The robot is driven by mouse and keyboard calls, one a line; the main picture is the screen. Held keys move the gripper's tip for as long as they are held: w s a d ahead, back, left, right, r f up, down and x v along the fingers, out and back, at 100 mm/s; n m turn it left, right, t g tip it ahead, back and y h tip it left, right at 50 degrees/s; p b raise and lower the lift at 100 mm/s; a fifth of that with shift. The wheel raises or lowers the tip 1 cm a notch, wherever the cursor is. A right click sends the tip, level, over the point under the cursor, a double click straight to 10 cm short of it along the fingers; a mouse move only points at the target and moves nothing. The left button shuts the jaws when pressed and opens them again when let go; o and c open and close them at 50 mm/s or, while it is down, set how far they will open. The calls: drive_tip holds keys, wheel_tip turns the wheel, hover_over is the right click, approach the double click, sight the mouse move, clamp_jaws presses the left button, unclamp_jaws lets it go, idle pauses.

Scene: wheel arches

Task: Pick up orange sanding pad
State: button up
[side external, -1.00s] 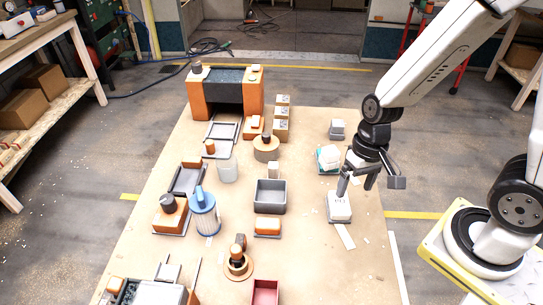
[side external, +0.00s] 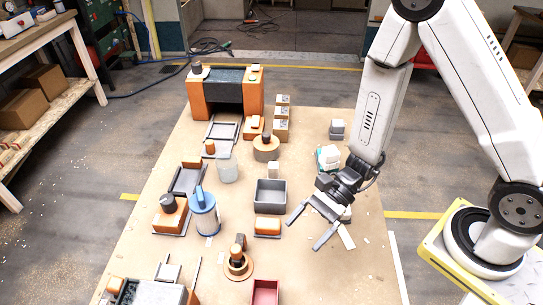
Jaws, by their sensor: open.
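A small orange block (side external: 267,226) on a thin grey base lies on the table in front of the grey bin; it looks like the orange sanding pad. My gripper (side external: 304,235) is open and empty, with its two fingers spread and pointing to the lower left. Its fingertips are just right of the orange block and apart from it. How high they are above the table is hard to tell. A larger orange block (side external: 170,217) with a dark knob, also on a grey base, stands further left.
A grey bin (side external: 270,209) stands just behind the orange block. A blue-and-white canister (side external: 204,219) is to its left. A round wooden piece with a dark knob (side external: 238,263) and a red bin (side external: 265,292) are in front. A white block is partly hidden behind my gripper.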

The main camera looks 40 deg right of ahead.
drive_tip(key=w+f+m+t, duration=0.3)
drive_tip(key=w+m+t, duration=0.1)
drive_tip(key=m+t, duration=0.1)
drive_tip(key=m+t+h, duration=0.3)
drive_tip(key=m+t, duration=0.2)
approach(268, 223)
drive_tip(key=x, duration=0.3)
drive_tip(key=shift+w+d+f, duration=0.1)
drive_tip(key=shift+w+f, duration=0.05)
drive_tip(key=shift+w, duration=0.05)
drive_tip(key=shift+x, duration=3.95)
drive_tip(key=shift+s+f, duration=0.15)
drive_tip(key=shift+c, duration=0.2)
clamp_jaws()
drive_tip(key=shift+r, duration=0.25)
drive_tip(key=shift+r, duration=4.8)
